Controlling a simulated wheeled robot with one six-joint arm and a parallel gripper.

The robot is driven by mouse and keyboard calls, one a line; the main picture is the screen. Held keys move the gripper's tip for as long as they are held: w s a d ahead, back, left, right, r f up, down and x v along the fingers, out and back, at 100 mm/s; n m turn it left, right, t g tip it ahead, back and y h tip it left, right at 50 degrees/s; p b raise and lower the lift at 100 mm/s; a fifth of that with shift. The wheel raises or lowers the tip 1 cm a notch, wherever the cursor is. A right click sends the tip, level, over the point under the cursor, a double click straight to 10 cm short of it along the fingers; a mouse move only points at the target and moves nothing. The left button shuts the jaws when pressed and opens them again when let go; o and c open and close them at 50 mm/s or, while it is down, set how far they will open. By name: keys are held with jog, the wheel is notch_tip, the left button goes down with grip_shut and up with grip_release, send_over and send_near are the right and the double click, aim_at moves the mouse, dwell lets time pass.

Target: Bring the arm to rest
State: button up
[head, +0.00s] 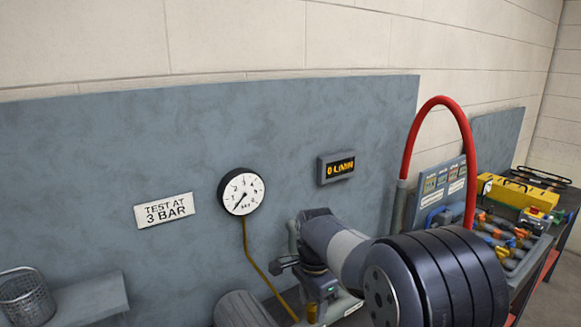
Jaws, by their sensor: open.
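My arm reaches in from the lower right toward the wall. Its large black ribbed joint is close to the camera, and grey links lead to a dark wrist left of it. My gripper (318,292) hangs below the wrist, pointing down, with a small green light on its housing. It is open; its fingertips are hard to make out among the parts near the bottom edge. I see nothing held in it.
A pressure gauge (242,191), a "TEST AT 3 BAR" sign (164,210) and a flow display (336,167) are on the blue-grey panel. A red hose (438,102) arches behind my arm. A wire basket (25,296) is at left; a yellow toolbox (520,192) is at right.

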jog(key=m+b, duration=0.1)
jog(key=m, duration=0.2)
jog(key=shift+m, duration=0.4)
jog(key=m+b, duration=0.1)
jog(key=m, duration=0.3)
jog(key=shift+r+p, duration=0.6)
jog(key=shift+r, duration=0.25)
jog(key=shift+s+f, duration=0.1)
